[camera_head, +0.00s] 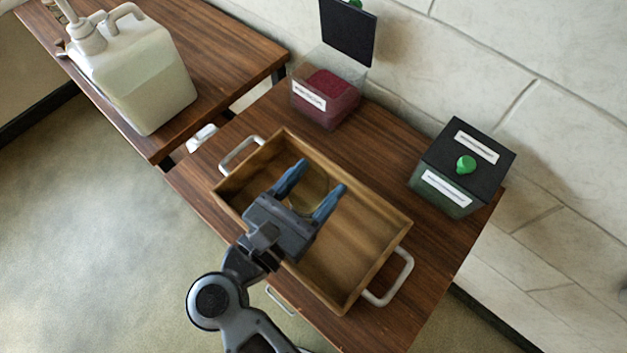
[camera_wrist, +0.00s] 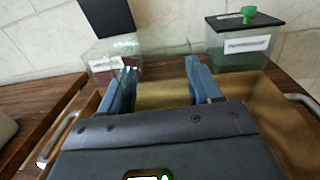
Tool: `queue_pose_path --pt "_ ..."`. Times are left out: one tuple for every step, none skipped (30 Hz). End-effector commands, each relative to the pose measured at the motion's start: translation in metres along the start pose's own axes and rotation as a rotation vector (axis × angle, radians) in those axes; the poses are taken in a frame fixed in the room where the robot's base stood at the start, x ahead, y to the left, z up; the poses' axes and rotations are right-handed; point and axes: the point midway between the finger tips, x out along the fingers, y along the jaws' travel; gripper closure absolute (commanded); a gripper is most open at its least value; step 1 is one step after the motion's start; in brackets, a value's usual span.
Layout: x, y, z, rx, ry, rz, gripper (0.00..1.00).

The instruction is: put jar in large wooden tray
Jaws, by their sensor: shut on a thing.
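The large wooden tray (camera_head: 375,270) has pale metal handles at its ends and sits on the dark wooden table. My gripper (camera_head: 321,175) reaches over the tray with its blue fingers apart, shut on a see-through, yellowish jar (camera_head: 309,193). The jar is within the tray's outline, towards its left half; I cannot tell if it touches the tray floor. In the wrist view, my gripper (camera_wrist: 159,65) shows at the tray (camera_wrist: 285,125), and the jar is hard to make out between the fingers.
A clear bin of red contents (camera_head: 327,98) stands behind the tray with its dark lid raised. A closed bin with a green knob (camera_head: 450,180) stands at the right. A large pump jug (camera_head: 145,80) is on another table at the left. A stone wall is behind.

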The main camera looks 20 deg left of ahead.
Motion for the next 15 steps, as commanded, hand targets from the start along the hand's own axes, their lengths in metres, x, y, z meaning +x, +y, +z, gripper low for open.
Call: queue_pose_path --pt "0.0001 0.0000 -0.0021 0.001 -0.001 0.000 0.81" --pt "0.0001 0.0000 -0.0029 0.001 -0.001 0.000 0.81" --pt "0.0001 0.0000 -0.0037 0.001 -0.001 0.000 0.81" --pt "0.0001 0.0000 -0.0042 0.001 -0.001 0.000 0.81" --pt "0.0000 0.0000 -0.0048 0.001 -0.001 0.000 0.81" --pt "0.0000 0.0000 -0.0056 0.001 -0.001 0.000 0.81" --pt "0.0000 0.0000 -0.0062 0.001 -0.001 0.000 0.81" --pt "0.0000 0.0000 -0.0068 0.001 -0.001 0.000 0.81" --pt "0.0000 0.0000 -0.0076 0.001 -0.001 0.000 0.81" --pt "0.0001 0.0000 -0.0081 0.001 -0.001 0.000 0.81" --pt "0.0001 0.0000 -0.0087 0.001 -0.001 0.000 0.81" --pt "0.0001 -0.0001 -0.0095 0.001 -0.001 0.000 0.81" --pt "0.0001 -0.0001 -0.0101 0.002 -0.001 0.000 0.81" --pt "0.0002 -0.0001 -0.0107 0.002 -0.001 0.000 0.81" --pt "0.0002 -0.0001 -0.0115 0.002 -0.001 0.000 0.81"
